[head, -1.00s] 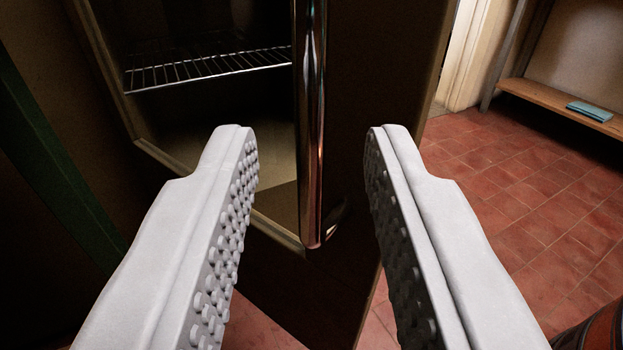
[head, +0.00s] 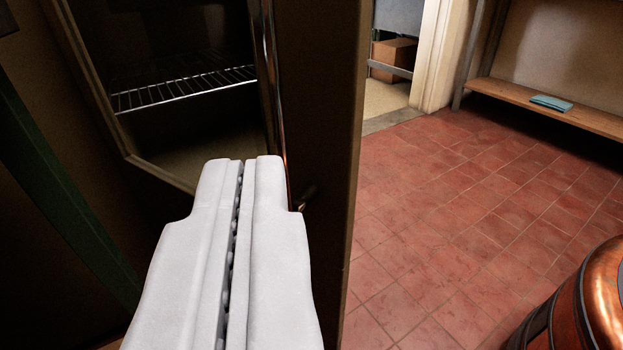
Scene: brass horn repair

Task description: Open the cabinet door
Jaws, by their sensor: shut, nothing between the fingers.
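The cabinet (head: 100,115) fills the left of the view, with a wire shelf (head: 185,90) showing in its dark interior. The cabinet door (head: 325,90) is a dark upright panel right of the interior, and it stands open; how far is hard to tell.
Red tiled floor (head: 440,220) lies clear to the right of the door. A copper-coloured rounded object (head: 590,300) stands at the bottom right. A wooden bench (head: 550,105) with a teal item (head: 551,103) and a doorway with a cardboard box (head: 395,58) are behind.

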